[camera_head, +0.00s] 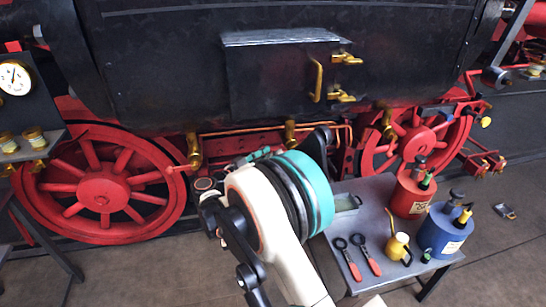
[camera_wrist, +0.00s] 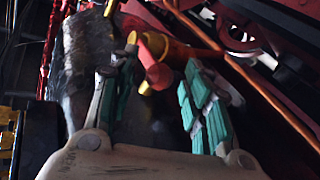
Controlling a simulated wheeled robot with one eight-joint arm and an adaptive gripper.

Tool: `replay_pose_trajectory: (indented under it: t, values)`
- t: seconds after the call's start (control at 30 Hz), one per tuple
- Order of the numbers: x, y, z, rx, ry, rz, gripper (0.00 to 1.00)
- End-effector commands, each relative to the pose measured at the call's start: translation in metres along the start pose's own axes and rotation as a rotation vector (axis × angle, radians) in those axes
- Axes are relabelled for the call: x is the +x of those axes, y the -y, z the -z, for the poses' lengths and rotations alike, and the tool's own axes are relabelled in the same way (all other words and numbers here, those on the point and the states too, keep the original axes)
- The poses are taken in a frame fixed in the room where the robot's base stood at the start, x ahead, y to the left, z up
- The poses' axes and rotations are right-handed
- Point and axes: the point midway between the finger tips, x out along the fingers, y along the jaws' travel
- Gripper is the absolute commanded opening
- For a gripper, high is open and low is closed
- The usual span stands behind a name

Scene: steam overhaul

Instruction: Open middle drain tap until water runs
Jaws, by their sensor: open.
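Three brass drain taps sit low along the black locomotive: the left tap (camera_head: 194,150), the middle tap (camera_head: 290,133) and the right tap (camera_head: 387,122). My gripper (camera_head: 258,156) is just below and left of the middle tap, partly hidden behind my own arm. In the wrist view my gripper (camera_wrist: 160,75) is open with teal finger pads. A tap with a brass-yellow body (camera_wrist: 176,50) and a red lever (camera_wrist: 154,70) lies ahead, between and just beyond the fingertips. I cannot tell whether the fingers touch it. No water shows.
A grey table (camera_head: 365,195) at right holds a red can (camera_head: 410,196), a blue can (camera_head: 442,232), a yellow oiler (camera_head: 397,245) and two red-handled wrenches (camera_head: 366,257). Red wheels (camera_head: 100,190) flank the taps. A copper pipe (camera_wrist: 245,72) runs close right of the fingers.

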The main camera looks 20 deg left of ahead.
Motion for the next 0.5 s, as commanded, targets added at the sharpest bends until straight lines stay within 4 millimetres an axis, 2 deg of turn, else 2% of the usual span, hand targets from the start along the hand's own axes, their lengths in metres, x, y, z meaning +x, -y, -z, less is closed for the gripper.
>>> replay_pose_trajectory:
  t: [0.17, 0.47, 0.5]
  values:
    - [0.0136, 0.0001, 0.0000, 0.000, 0.000, 0.000, 0.44]
    - [0.0157, 0.0001, 0.0003, 0.000, 0.000, 0.001, 0.44]
    - [0.0157, 0.0001, 0.0003, 0.000, 0.000, 0.001, 0.40]
